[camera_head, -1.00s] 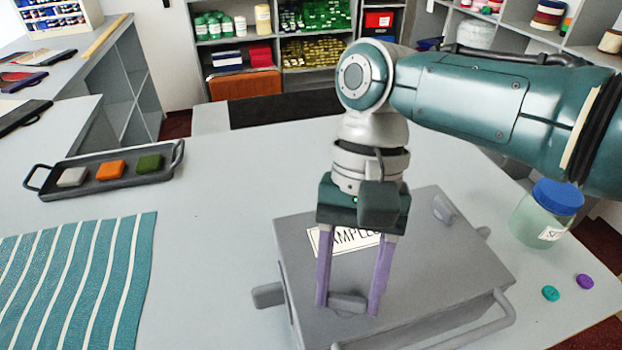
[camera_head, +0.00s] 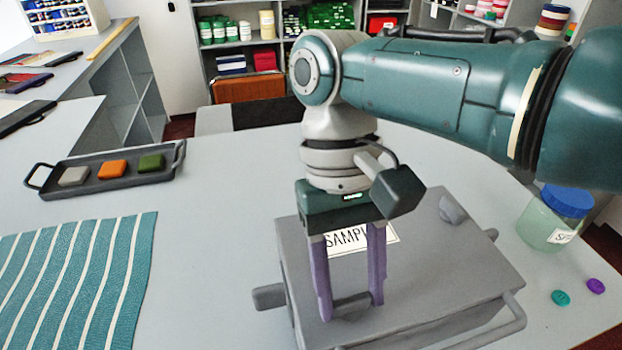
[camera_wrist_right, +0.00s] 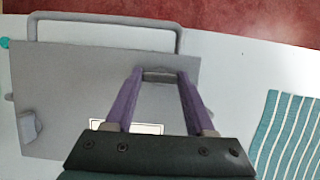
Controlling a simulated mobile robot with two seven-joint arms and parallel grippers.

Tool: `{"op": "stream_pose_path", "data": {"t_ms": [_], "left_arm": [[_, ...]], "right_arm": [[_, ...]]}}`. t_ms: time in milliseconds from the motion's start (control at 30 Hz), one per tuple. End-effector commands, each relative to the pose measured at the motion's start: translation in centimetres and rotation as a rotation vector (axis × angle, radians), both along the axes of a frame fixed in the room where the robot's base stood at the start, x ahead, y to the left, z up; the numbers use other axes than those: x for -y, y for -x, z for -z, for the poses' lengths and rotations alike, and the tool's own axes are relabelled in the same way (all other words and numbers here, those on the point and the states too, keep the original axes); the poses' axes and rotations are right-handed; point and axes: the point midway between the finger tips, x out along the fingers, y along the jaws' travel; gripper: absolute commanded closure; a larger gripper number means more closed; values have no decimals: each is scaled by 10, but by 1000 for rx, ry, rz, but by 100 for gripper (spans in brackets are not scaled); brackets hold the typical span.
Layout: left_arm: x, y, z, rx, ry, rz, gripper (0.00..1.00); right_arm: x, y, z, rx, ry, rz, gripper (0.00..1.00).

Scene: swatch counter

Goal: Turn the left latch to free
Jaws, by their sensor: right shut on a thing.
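A grey case (camera_head: 430,285) with a white label reading "SAMPL…" (camera_head: 375,238), partly hidden by my gripper, lies on the counter. The left latch (camera_head: 350,306) is a small grey bar on its lid, at the front left. My right gripper (camera_head: 350,310) points down with its two purple fingers shut on this latch, one at each end. The wrist view also shows the latch (camera_wrist_right: 158,76) between the fingertips. A second grey latch (camera_head: 453,208) sits at the lid's back right. My left gripper is not in view.
The case has a carry handle (camera_head: 480,327) in front and a tab (camera_head: 268,296) at its left. A jar with a blue lid (camera_head: 553,218) and two buttons (camera_head: 561,297) are at the right. A tray (camera_head: 108,184) and striped cloth (camera_head: 75,275) lie left.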

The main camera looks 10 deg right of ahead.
Motion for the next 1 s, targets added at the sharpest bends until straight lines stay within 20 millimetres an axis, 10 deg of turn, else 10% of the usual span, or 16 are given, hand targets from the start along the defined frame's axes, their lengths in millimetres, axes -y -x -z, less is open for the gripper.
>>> {"op": "stream_pose_path", "data": {"t_ms": [300, 333, 567, 1000], "left_arm": [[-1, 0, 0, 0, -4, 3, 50], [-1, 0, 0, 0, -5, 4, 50], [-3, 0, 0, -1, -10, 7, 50], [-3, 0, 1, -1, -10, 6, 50]], "right_arm": [[0, -1, 0, 5, 1, 0, 100], [0, -1, 0, 5, 1, 0, 42], [0, -1, 0, 3, 0, 0, 16], [-1, -9, -17, 5, -1, 1, 15]]}}
